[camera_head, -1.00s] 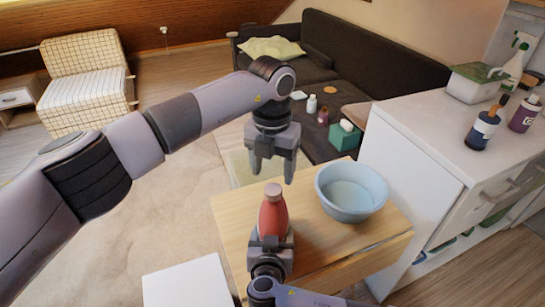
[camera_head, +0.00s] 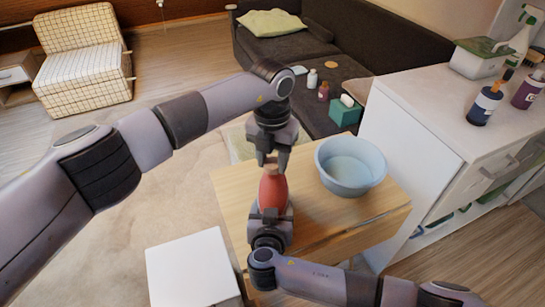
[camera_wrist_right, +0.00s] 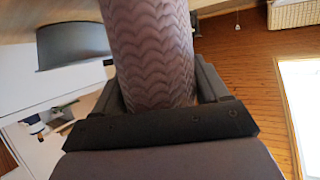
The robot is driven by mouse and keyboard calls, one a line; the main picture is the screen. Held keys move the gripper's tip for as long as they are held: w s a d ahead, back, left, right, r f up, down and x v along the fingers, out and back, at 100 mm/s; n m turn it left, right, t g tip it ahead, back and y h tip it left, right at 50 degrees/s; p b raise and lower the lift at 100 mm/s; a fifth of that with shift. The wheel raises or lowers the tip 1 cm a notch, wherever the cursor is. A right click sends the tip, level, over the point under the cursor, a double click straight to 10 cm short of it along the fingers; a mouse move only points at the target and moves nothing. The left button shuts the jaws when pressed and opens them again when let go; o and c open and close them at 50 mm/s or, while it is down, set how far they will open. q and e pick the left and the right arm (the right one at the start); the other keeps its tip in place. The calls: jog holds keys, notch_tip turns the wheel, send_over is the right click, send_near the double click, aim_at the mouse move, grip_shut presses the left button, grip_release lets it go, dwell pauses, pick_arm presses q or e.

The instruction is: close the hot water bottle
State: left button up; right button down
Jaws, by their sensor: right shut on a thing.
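The red hot water bottle (camera_head: 273,192) stands upright over the small wooden table in the head view. My right gripper (camera_head: 270,222) is shut on its lower body. In the right wrist view the bottle's ribbed body (camera_wrist_right: 150,50) rises between the fingers. My left gripper (camera_head: 272,160) points down from above, with its fingertips on either side of the bottle's narrow top. A small reddish bit shows between these fingers. I cannot tell whether they touch it, or whether a cap is there.
A light blue basin (camera_head: 350,184) stands on the wooden table (camera_head: 232,185), close to the right of the bottle. A white cabinet (camera_head: 410,165) with several bottles is at right. A white box-like surface (camera_head: 190,270) is at front left. A dark sofa (camera_head: 360,80) stands behind.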

jog(key=shift+d, duration=0.1)
pick_arm(q)
jog(key=o, duration=1.2)
jog(key=shift+o, duration=0.2)
notch_tip(320, 180, up, 12)
pick_arm(e)
grip_release()
